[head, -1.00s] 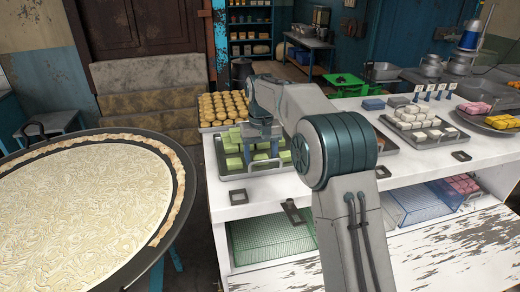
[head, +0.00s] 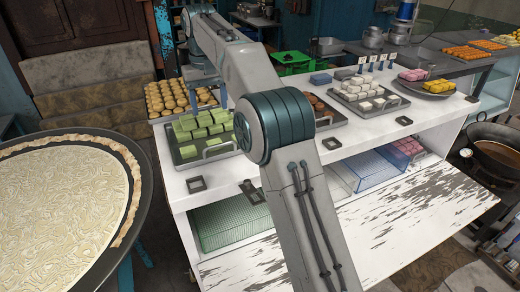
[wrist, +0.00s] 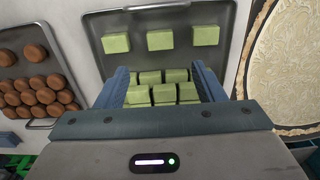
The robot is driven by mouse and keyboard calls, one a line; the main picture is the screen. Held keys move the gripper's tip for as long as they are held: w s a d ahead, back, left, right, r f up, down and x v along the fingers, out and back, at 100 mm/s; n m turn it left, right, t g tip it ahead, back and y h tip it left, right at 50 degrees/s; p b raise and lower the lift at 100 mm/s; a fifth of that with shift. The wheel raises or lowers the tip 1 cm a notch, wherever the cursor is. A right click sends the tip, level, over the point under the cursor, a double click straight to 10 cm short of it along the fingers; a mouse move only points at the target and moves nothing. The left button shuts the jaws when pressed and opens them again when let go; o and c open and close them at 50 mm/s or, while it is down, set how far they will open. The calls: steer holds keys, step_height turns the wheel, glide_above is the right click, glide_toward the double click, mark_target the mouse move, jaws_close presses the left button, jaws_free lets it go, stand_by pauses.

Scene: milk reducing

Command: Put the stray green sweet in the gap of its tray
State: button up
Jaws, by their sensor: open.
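The dark metal tray (head: 176,157) of pale green sweets (head: 200,127) stands at the left end of the white counter. It also shows in the wrist view (wrist: 166,68), with three spaced sweets in a row (wrist: 160,40) near its handle and a close-packed group (wrist: 150,90) between my fingers. My gripper (wrist: 164,88) is open with nothing held, pointing down above the packed group. In the head view my gripper (head: 207,85) is over the tray's back part. I cannot tell which green sweet is the stray one, and my gripper body hides part of the tray.
A tray of round golden sweets (head: 170,97) is behind the green tray. Brown round sweets (wrist: 35,95) are beside it in the wrist view. White sweets (head: 365,92) stand farther right. A large round pan (head: 70,190) is at the left. The counter's front strip (head: 225,180) has small black frames.

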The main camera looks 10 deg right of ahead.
steer(key=s+d+r+m+t, duration=0.2)
steer(key=s+d, duration=1)
steer(key=s, duration=0.5)
steer(key=s+d+f+t, duration=0.1)
steer(key=s+d+f, duration=0.2)
steer(key=s+f, duration=0.2)
steer(key=s+d+f+m+t, duration=0.1)
steer(key=s+d+f, duration=0.2)
steer(key=s, duration=0.9)
step_height(320, 180, down, 3)
steer(key=shift+s+f, duration=0.1)
steer(key=shift+s, duration=0.2)
